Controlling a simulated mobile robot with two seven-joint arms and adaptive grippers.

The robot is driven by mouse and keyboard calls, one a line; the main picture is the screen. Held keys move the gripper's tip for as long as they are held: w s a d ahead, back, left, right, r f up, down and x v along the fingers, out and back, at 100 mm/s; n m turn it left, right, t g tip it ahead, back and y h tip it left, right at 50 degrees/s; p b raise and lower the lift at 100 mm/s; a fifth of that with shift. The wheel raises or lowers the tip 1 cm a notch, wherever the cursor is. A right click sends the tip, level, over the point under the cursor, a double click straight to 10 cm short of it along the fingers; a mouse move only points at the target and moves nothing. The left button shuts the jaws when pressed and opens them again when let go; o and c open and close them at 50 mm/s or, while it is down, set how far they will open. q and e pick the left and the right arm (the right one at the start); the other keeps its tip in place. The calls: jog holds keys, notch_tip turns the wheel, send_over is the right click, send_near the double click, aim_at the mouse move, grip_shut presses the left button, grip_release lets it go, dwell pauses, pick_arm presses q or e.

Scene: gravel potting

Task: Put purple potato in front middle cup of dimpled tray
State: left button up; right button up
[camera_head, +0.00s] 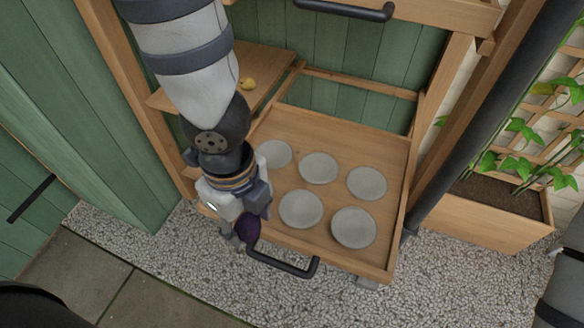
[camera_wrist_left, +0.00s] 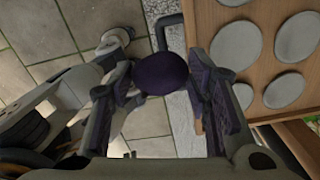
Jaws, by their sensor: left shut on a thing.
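The purple potato (camera_head: 248,228) is held in my left gripper (camera_head: 242,232), just outside the front left corner of the wooden drawer. In the left wrist view the dark purple potato (camera_wrist_left: 161,74) sits between the fingers of my left gripper (camera_wrist_left: 160,88). The dimpled tray shows as round grey cups in the drawer. The front middle cup (camera_head: 301,209) looks empty and lies to the right of the gripper. The front right cup (camera_head: 353,227) and the back cups also look empty. My left arm hides the front left cup. My right gripper does not show.
The pulled-out wooden drawer (camera_head: 390,205) has a low rim and a dark handle (camera_head: 283,264) at its front, close to the gripper. A small yellow object (camera_head: 247,84) lies on a wooden shelf (camera_head: 262,62) behind. A planter (camera_head: 485,215) stands at right. Gravel lies below.

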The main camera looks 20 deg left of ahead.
pick_arm(q)
jog(key=shift+w+a+r+m, duration=0.15)
jog(key=shift+w+r+m, duration=0.15)
jog(key=shift+m, duration=0.4)
jog(key=shift+w+a+m, duration=0.1)
jog(key=shift+m, duration=0.2)
jog(key=w+d+f+b, duration=0.1)
jog(key=w+d+f, duration=0.1)
jog(key=w+f, duration=0.1)
jog(key=w+d+f+b, duration=0.1)
jog(key=w+f, duration=0.2)
jog(key=w, duration=0.2)
jog(key=w+d+f+b, duration=0.1)
jog(key=w+d+f, duration=0.1)
jog(key=w+f, duration=0.1)
jog(key=shift+w+d+f, duration=0.35)
jog(key=shift+w+f, duration=0.05)
jog(key=shift+w, duration=0.2)
notch_tip(320, 180, down, 3)
jog(key=shift+w+f+b, duration=0.15)
jog(key=shift+f+b, duration=0.05)
jog(key=shift+b, duration=0.3)
jog(key=shift+r, duration=0.1)
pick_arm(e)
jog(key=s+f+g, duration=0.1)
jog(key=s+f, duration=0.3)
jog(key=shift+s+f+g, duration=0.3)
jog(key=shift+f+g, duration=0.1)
pick_arm(q)
jog(key=o, duration=1.3)
